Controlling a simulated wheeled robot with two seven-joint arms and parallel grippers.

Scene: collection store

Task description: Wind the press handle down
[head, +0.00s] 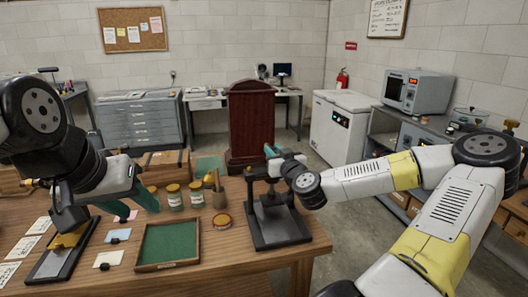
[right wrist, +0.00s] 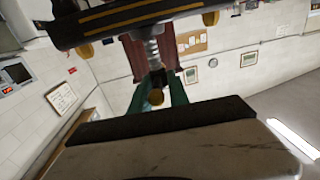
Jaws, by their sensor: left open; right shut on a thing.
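The press (head: 280,236) stands at the right end of the wooden table, with a black base, uprights and a central screw. Its handle is mostly hidden in the head view by my right gripper (head: 271,152), at the press's top. In the right wrist view, the green fingers of my right gripper (right wrist: 165,95) are closed around a brass knob (right wrist: 155,97). The press's screw (right wrist: 152,50) and a dark, yellow-striped bar (right wrist: 130,20) show beyond. My left gripper (head: 135,197) is open and empty above the table's left part, away from the press.
A green-lined tray (head: 168,243), several jars (head: 174,197), a round tin (head: 222,224) and cards (head: 110,258) lie left of the press. A dark board with a brass piece (head: 60,255) is below my left arm. A dark red cabinet (head: 251,120) stands behind the table.

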